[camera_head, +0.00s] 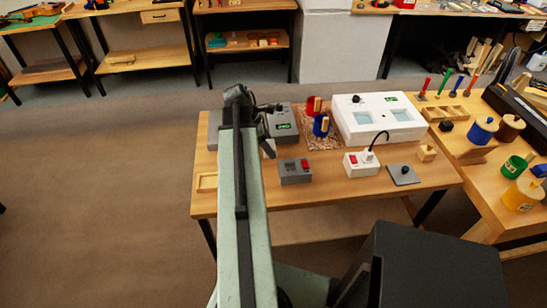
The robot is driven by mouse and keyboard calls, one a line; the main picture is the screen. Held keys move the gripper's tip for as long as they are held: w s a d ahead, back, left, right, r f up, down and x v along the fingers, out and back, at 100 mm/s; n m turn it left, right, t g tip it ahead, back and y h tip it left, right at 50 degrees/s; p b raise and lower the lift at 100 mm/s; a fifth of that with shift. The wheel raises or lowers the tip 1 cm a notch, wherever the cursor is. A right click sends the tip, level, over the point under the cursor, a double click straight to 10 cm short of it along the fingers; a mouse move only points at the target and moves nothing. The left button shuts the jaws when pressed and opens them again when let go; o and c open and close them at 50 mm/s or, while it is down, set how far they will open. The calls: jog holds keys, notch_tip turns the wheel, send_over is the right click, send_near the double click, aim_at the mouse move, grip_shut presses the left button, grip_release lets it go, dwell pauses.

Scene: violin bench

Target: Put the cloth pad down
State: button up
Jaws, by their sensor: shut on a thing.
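My arm reaches forward over the left part of the wooden bench (330,197). My gripper (268,148) is largely hidden behind the arm, above the bench. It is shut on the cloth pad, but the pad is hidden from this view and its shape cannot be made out. I cannot tell whether the pad touches the bench.
A grey box (283,122) stands just right of my arm. A small grey box with a red part (295,171), a white socket box (362,163), a flat grey plate with a black knob (404,175) and a white twin-basin unit (378,105) lie further right. The bench's front strip is clear.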

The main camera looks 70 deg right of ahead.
jog(key=shift+a+f+b, duration=0.1)
jog(key=shift+f+b, duration=1.9)
jog(key=shift+b, duration=0.15)
jog(key=o, duration=1.2)
jog(key=shift+c, duration=0.2)
jog(key=shift+r, duration=0.1)
jog(key=shift+r+p, duration=0.25)
jog(key=shift+p, duration=0.15)
jog(key=p+v, duration=1.1)
jog(key=v, duration=0.1)
jog(key=shift+w+f, duration=0.1)
